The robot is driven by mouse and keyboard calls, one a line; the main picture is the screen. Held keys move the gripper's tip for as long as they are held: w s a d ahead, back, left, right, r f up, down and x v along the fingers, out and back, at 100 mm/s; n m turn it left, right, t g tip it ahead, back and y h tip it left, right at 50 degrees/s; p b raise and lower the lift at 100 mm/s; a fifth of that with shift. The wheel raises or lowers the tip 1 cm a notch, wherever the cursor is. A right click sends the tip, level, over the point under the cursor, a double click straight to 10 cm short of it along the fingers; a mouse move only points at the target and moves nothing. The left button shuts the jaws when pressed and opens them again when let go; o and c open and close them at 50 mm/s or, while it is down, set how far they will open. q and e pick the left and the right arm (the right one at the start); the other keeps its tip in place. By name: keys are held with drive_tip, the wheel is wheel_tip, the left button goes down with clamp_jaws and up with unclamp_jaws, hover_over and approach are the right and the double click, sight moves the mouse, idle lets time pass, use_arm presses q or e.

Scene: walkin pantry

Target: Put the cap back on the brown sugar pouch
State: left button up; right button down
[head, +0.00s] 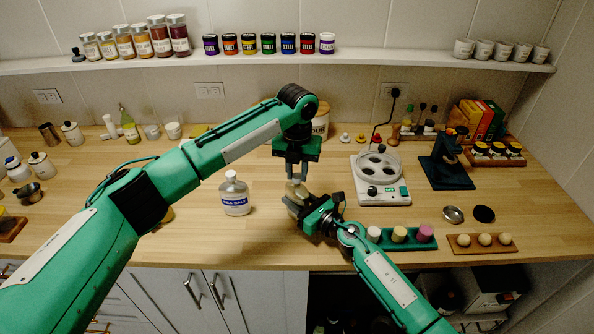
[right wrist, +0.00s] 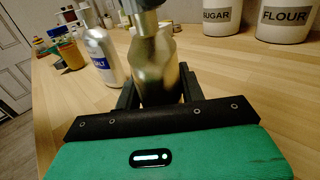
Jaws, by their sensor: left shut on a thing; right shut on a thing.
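The pouch (head: 295,191) is a shiny tan-gold container standing upright near the middle of the counter. It also shows in the right wrist view (right wrist: 158,72). My right gripper (right wrist: 160,92) is shut around its body from the front right. My left gripper (head: 297,174) points straight down from above and is shut at the pouch's top. In the right wrist view the left gripper's grey fingers (right wrist: 147,22) cover the pouch's neck. The cap is hidden between those fingers, so I cannot tell if it touches or sits on the spout.
A sea salt bottle (head: 235,196) stands just left of the pouch. A round-topped white appliance (head: 383,192) and a green tray of small jars (head: 425,241) are to the right. A lidded canister (head: 321,122) is behind the left gripper. The counter's front edge is close.

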use_arm(q)
drive_tip(key=m, duration=0.6)
drive_tip(key=o, duration=0.9)
drive_tip(key=shift+o, duration=0.2)
drive_tip(key=shift+r, duration=2.3)
drive_tip(key=shift+c, duration=0.4)
